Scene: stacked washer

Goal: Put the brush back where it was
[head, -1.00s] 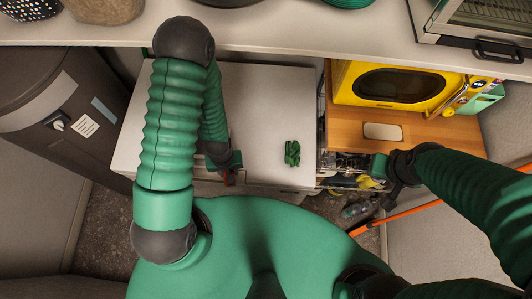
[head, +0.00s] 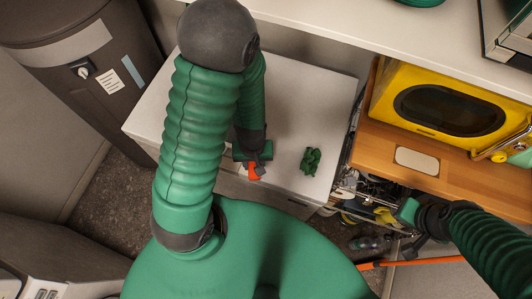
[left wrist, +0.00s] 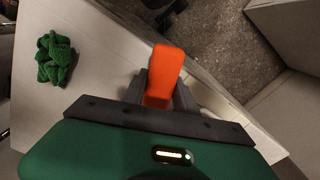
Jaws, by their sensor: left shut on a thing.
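My left gripper (head: 254,170) is shut on an orange piece (left wrist: 164,76) that looks like the brush's handle. It is held over the front edge of the white top (head: 285,110); the orange also shows in the head view (head: 254,172). The rest of the brush is hidden, and I cannot tell whether it touches the top. A crumpled green cloth (head: 311,161) lies on the white top, apart from the gripper; it also shows in the left wrist view (left wrist: 55,58). My right gripper (head: 412,236) is at the right, near the cluttered gap; its jaws are unclear.
A yellow appliance (head: 447,97) stands on a wooden surface (head: 385,145) at the right. A cluttered gap (head: 362,200) lies between it and the white top. An orange pole (head: 425,261) slants below. A dark bin (head: 80,70) stands left. A pale counter (head: 400,40) runs along the back.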

